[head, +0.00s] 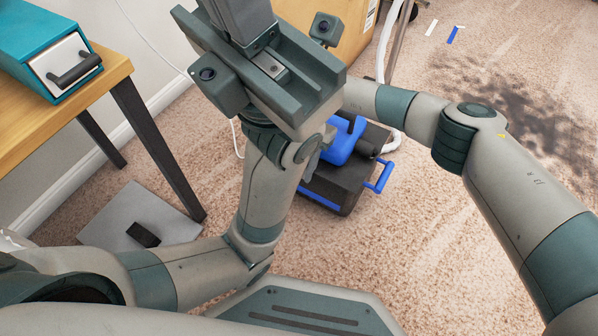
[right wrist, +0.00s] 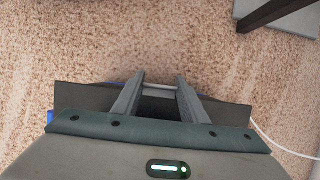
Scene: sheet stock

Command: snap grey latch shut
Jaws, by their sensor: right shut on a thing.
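A black case with blue parts (head: 335,188) stands on the carpet, partly hidden behind my left arm and gripper. Its dark body also shows in the right wrist view (right wrist: 80,96). There, my right gripper (right wrist: 160,88) has its fingers on either side of a thin light grey bar, which looks like the grey latch (right wrist: 160,86). The gripper is shut on it.
A wooden table (head: 60,115) with a teal box (head: 48,45) stands at the left. A grey plate with a black block (head: 143,235) lies on the floor below. A cardboard box (head: 350,40) and white hose (head: 385,45) are behind.

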